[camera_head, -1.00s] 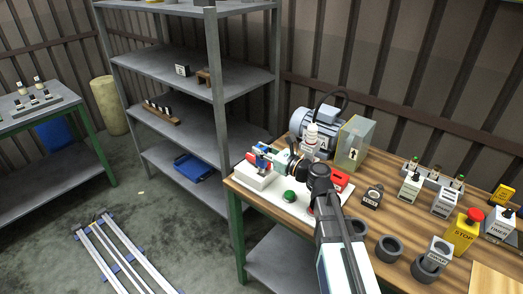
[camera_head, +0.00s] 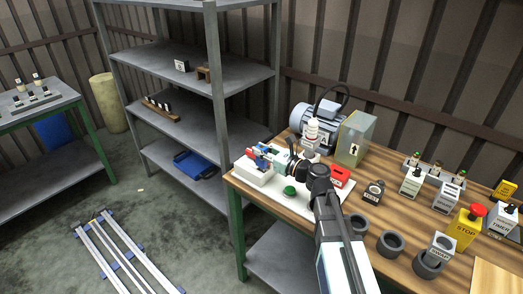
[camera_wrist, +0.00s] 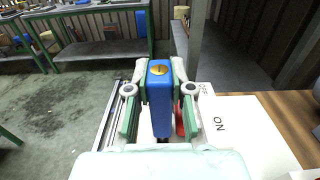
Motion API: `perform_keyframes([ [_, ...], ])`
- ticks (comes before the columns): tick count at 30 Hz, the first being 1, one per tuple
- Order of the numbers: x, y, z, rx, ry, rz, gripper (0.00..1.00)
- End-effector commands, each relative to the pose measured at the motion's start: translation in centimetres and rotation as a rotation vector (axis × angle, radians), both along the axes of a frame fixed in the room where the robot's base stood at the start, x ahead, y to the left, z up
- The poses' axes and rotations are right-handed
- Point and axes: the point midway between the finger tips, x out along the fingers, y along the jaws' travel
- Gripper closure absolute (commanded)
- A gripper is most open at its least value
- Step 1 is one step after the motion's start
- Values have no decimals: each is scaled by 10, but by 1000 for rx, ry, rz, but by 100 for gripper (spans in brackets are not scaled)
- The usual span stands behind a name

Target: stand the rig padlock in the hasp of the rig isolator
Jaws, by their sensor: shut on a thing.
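The rig padlock (camera_wrist: 159,105) is a blue block with a brass keyed face, held between the green fingers of my gripper (camera_wrist: 160,80) in the wrist view. In the head view my gripper (camera_head: 265,153) is over the white rig isolator (camera_head: 254,177) at the left end of the bench, and the padlock (camera_head: 257,162) shows as a small blue patch there. The isolator's white top (camera_wrist: 245,135), lettered ON and OFF, lies below and right of the padlock. A red part (camera_wrist: 180,118) shows just behind the padlock. The hasp and the padlock's lower end are hidden; contact cannot be told.
A green button (camera_head: 290,190) and a red block (camera_head: 340,176) are close to my arm. A grey motor (camera_head: 313,128) and a clear box (camera_head: 355,139) stand behind. Labelled blocks and dark round cups fill the bench's right side. Shelving (camera_head: 213,120) stands at left.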

Motion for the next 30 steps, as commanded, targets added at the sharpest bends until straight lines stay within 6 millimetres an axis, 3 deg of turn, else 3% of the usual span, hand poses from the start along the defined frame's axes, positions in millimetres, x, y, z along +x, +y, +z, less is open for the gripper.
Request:
perform_keyframes([
  [26, 0, 0, -20, 1, 1, 0, 100],
  [27, 0, 0, -19, 1, 1, 0, 68],
  [29, 0, 0, -19, 1, 1, 0, 49],
  [30, 0, 0, -19, 1, 1, 0, 49],
])
